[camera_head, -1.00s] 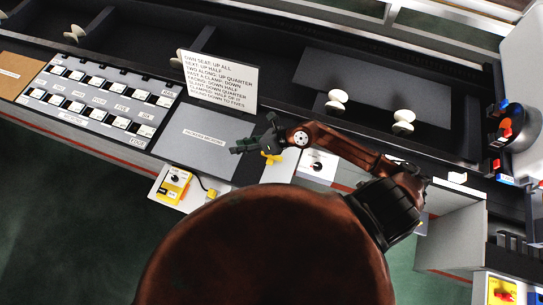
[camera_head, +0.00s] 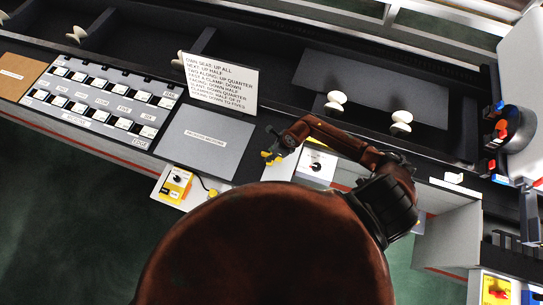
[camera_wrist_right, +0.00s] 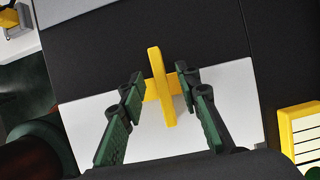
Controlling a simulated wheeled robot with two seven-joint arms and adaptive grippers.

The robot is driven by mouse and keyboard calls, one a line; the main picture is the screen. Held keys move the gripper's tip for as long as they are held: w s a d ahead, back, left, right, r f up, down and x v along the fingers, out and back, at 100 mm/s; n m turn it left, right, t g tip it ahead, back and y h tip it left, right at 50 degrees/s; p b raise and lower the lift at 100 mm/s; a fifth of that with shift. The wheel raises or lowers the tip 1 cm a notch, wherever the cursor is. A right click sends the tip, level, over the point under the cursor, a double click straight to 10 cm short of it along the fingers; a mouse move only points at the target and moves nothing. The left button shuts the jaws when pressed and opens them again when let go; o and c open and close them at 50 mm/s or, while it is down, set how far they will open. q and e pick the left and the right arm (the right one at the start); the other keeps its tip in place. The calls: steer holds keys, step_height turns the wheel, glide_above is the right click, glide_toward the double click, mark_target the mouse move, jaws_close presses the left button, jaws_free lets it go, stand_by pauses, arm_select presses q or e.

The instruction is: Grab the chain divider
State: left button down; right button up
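A yellow cross-shaped piece, which I take to be the chain divider (camera_wrist_right: 160,88), is at the centre of the right wrist view. It lies over the seam between a black surface and a pale panel. In the head view the yellow piece (camera_head: 268,160) shows at the black strip beside the grey panel. My right gripper (camera_wrist_right: 160,86) is open, one finger on each side of the piece; whether either finger touches it I cannot tell. In the head view the right gripper (camera_head: 273,147) is bent down over the piece. My left gripper is not in view.
A yellow control box (camera_head: 175,186) is to the left, and a white knob box (camera_head: 316,167) is to the right of the gripper. A white text card (camera_head: 219,82) stands behind. White spools (camera_head: 400,122) sit in the black trough at the back.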

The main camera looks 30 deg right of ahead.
steer(key=shift+w+f, duration=0.1)
steer(key=shift+f, duration=0.15)
steer(key=shift+c, duration=0.4)
jaws_close()
